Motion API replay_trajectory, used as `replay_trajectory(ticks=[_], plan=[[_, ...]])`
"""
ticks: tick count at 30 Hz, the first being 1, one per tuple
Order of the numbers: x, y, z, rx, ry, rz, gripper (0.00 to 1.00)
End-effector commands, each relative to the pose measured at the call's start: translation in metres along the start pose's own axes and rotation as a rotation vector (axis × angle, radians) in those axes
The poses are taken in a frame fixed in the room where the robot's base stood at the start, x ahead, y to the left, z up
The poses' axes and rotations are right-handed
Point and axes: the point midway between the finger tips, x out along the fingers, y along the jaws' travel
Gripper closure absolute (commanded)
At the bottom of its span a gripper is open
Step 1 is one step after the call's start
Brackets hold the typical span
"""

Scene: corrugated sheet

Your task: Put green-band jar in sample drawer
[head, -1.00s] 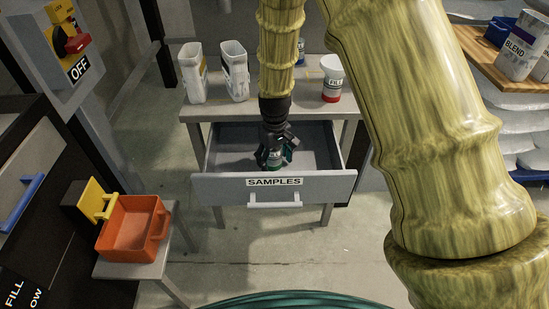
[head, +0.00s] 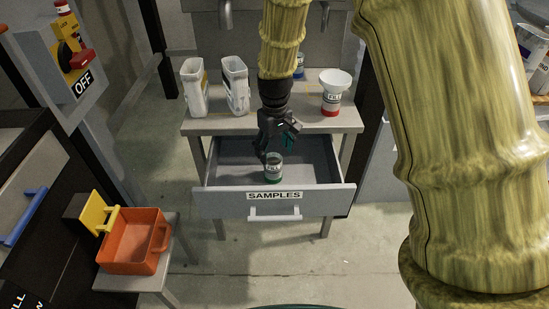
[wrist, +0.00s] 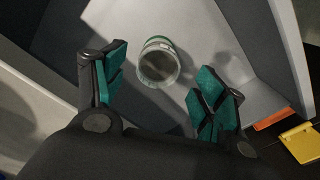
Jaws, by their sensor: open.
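The green-band jar (head: 274,168) stands upright inside the open sample drawer (head: 225,202), close behind its front panel, which is labelled SAMPLES. In the wrist view the jar (wrist: 158,66) shows from above on the drawer floor, its round top and green band visible. My gripper (head: 277,147) is above and just behind the jar in the head view. Its teal-padded fingers (wrist: 161,90) are spread apart with nothing between them, and the jar lies beyond the fingertips.
A table (head: 305,120) above the drawer holds two white containers (head: 195,88) and a red-banded jar with a funnel labelled FILL (head: 332,98). An orange bin (head: 130,243) stands on a small stand at the left. The drawer around the jar is otherwise empty.

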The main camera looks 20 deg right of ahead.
Motion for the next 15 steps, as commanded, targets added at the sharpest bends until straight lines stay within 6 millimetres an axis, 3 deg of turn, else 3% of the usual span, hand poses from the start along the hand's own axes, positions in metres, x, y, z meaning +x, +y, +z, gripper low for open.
replay_trajectory(ticks=[6, 15], plan=[[-0.019, 0.0, 0.0, 0.0, 0.0, 0.0, 0.29], [-0.022, 0.0, 0.0, 0.0, 0.0, 0.0, 0.29]])
